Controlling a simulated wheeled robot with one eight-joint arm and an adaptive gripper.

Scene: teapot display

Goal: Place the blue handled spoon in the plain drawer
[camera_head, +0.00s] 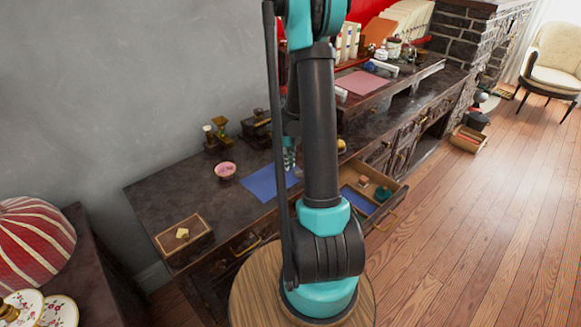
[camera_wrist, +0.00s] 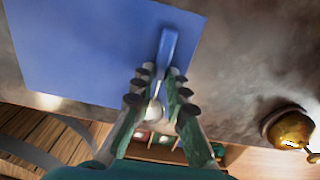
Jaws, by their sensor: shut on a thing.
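The blue handled spoon (camera_wrist: 167,48) is between the fingers of my gripper (camera_wrist: 160,76) in the wrist view. Its blue handle points away over a blue mat and its pale bowl lies back between the fingers. My gripper is shut on it, above the dark worktop by the mat's edge. In the head view my arm hides most of the gripper and I cannot make out the spoon. One drawer (camera_head: 396,199) stands pulled out to the right of my arm. It has a blue patch and small objects inside. I cannot tell whether it is the plain drawer.
The blue mat (camera_head: 265,183) lies on the worktop (camera_head: 160,192). A pink bowl (camera_head: 225,170), a wooden box (camera_head: 183,238) and small ornaments stand to the left. A brass pot (camera_wrist: 290,129) is at the right in the wrist view. Open wooden floor (camera_head: 480,220) lies to the right.

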